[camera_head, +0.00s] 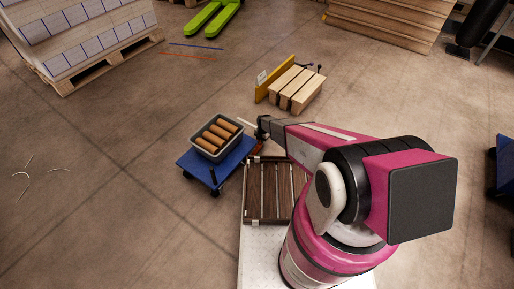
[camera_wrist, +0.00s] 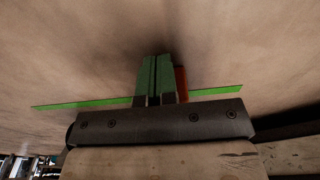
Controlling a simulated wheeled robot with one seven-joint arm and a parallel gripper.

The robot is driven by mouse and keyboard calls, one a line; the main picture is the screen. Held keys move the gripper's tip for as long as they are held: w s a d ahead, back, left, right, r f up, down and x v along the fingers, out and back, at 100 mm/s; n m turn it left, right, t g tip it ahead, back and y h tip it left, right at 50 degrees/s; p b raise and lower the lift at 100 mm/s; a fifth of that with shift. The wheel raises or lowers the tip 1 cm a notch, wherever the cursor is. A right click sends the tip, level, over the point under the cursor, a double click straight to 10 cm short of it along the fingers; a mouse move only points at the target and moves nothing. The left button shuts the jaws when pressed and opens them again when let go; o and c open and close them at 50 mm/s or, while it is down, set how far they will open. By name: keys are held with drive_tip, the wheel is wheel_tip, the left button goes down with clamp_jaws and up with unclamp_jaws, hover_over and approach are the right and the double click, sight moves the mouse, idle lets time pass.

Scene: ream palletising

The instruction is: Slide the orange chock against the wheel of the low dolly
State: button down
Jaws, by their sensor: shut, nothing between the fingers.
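The low dolly (camera_head: 232,176) is a blue platform on dark wheels, left of my arm in the head view. One wheel (camera_head: 215,193) shows at its near corner. My gripper (camera_wrist: 156,72) shows in the wrist view with its green fingers together and nothing between them. The orange chock (camera_wrist: 181,83) stands just right of the fingers there, partly hidden behind them; I cannot tell if they touch. In the head view my gripper (camera_head: 261,130) is low beside the dolly's right side, its fingertips mostly hidden. A small reddish patch below it may be the chock.
A grey crate (camera_head: 196,143) of brown rolls sits on the dolly. A dark slatted rack (camera_head: 268,190) lies close right of it. Bound timber blocks (camera_head: 297,88) and a yellow board (camera_head: 273,79) stand beyond my gripper.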

drive_tip(key=shift+w+f, duration=0.15)
drive_tip(key=shift+f, duration=0.6)
drive_tip(key=shift+w+d, duration=0.8)
drive_tip(key=shift+w, duration=0.35)
wheel_tip(320, 180, up, 9)
drive_tip(key=w+d, duration=0.1)
drive_tip(key=w, duration=0.1)
drive_tip(key=shift+d, duration=0.35)
drive_tip(key=s+d+r+m, duration=0.3)
drive_tip(key=s+r+m, duration=0.2)
drive_tip(key=r, duration=0.4)
drive_tip(key=s+d+r+m, duration=0.3)
drive_tip(key=s+r+m, duration=0.15)
drive_tip(key=r, duration=0.45)
drive_tip(key=s+d+r+m, duration=0.3)
drive_tip(key=s+r+m, duration=0.15)
drive_tip(key=r, duration=0.45)
drive_tip(key=s+d+r+m, duration=0.3)
drive_tip(key=s+r+m, duration=0.4)
drive_tip(key=s+r, duration=0.2)
drive_tip(key=s+d+r+m+t, duration=0.1)
drive_tip(key=s+d+r+m, duration=0.2)
drive_tip(key=s+r+m, duration=0.5)
wheel_tip(320, 180, up, 2)
drive_tip(key=shift+s+r+h, duration=0.2)
drive_tip(key=shift+s+h, duration=0.1)
drive_tip(key=shift+s, duration=0.2)
